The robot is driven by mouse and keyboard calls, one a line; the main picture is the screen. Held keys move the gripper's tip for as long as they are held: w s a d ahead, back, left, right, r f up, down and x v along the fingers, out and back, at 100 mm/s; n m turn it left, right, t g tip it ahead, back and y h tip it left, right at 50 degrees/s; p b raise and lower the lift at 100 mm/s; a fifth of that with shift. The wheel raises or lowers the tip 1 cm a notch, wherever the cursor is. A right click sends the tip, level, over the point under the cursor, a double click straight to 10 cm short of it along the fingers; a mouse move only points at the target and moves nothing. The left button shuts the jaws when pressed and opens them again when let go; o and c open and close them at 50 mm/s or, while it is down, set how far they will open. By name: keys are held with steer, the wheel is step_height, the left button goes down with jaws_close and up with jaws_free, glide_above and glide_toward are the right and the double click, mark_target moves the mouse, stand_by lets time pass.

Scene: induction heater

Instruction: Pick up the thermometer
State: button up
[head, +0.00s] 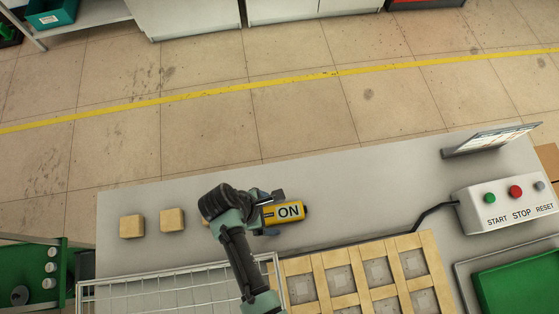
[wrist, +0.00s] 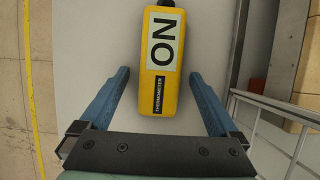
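The thermometer (wrist: 164,60) is a yellow block-shaped device with a white label reading ON and a small black label reading THERMOMETER. In the head view the thermometer (head: 289,213) lies on the grey table (head: 340,185). My gripper (wrist: 160,95) is open in the wrist view. Its two blue fingers stand on either side of the thermometer's lower end, with a gap on each side. In the head view my gripper (head: 272,212) is at the thermometer's left end, partly hidden by my arm.
Two wooden blocks (head: 132,226) (head: 172,220) sit at left; another is mostly hidden behind my arm. A wire basket (head: 150,292) and wooden grid (head: 333,265) are at the front. A control box (head: 508,205) with a cable stands at right, below a tilted panel (head: 490,140).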

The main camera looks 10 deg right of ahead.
jaws_close()
stand_by(0.3)
